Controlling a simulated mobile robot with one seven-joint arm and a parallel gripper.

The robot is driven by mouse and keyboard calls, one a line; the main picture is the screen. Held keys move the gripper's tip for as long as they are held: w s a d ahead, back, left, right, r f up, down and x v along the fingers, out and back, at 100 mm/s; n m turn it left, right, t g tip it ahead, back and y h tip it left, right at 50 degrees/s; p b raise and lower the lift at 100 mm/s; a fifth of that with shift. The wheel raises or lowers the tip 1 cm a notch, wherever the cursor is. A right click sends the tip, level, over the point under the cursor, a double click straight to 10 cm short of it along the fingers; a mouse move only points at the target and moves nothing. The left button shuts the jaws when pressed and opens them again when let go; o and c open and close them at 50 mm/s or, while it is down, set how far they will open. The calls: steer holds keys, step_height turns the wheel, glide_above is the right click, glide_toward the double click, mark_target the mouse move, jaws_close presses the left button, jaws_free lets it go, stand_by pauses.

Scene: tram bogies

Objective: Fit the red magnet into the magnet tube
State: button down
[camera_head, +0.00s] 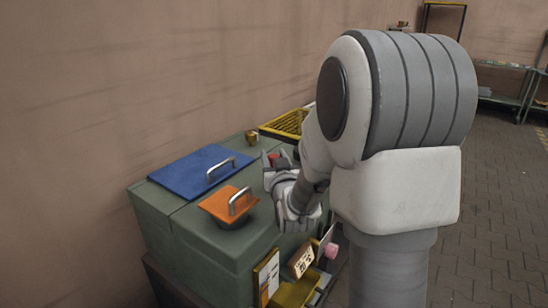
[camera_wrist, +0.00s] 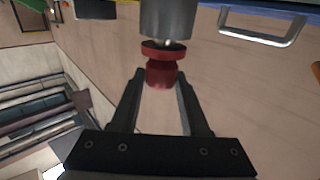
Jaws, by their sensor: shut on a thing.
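The red magnet (camera_wrist: 162,72) is a small red spool with a wider disc on its upper side in the wrist view. My gripper (camera_wrist: 160,84) has its two fingers on either side of the magnet and is shut on it. A grey metal cylinder (camera_wrist: 167,18), which looks like the magnet tube, shows just above the disc in the wrist view. I cannot tell whether the two touch. In the head view my gripper (camera_head: 271,166) is over the green cabinet top, with a bit of red at its fingers. The tube is not clear there.
On the green cabinet (camera_head: 180,222) lie a blue lid (camera_head: 190,173) and an orange lid (camera_head: 223,208), both with metal handles. A small brass cup (camera_head: 252,138) and a yellow grate (camera_head: 284,124) are behind my gripper. Signs and yellow bins (camera_head: 296,291) are at the cabinet's front.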

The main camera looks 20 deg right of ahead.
steer(key=shift+f+b, duration=0.3)
steer(key=shift+f, duration=0.05)
steer(key=shift+c, duration=1.6)
jaws_free()
steer(key=shift+s, duration=0.15)
